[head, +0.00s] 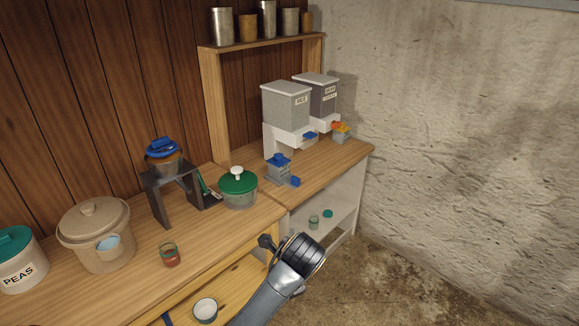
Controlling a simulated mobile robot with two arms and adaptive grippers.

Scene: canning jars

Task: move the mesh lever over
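No part is clearly marked as the mesh lever. A small grey machine with blue parts (281,168) stands on the counter in front of the dispensers, and a blue piece projects low at its right. A dark stand (158,207) holds a cup-like part topped with a blue piece (163,149); a thin green handle (206,187) leans at its right side. One of my arms rises from the bottom centre, ending in dark rings and a small dark part in front of the counter edge. I cannot tell which arm it is. No gripper fingers can be made out.
A lidded green pot (238,189), a jar with red contents (170,255), a beige crock (97,234) and a PEAS canister (17,262) stand on the counter. Two dispensers (287,105) (318,92) stand at the back. A cup (205,310) sits lower down. Floor at right is clear.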

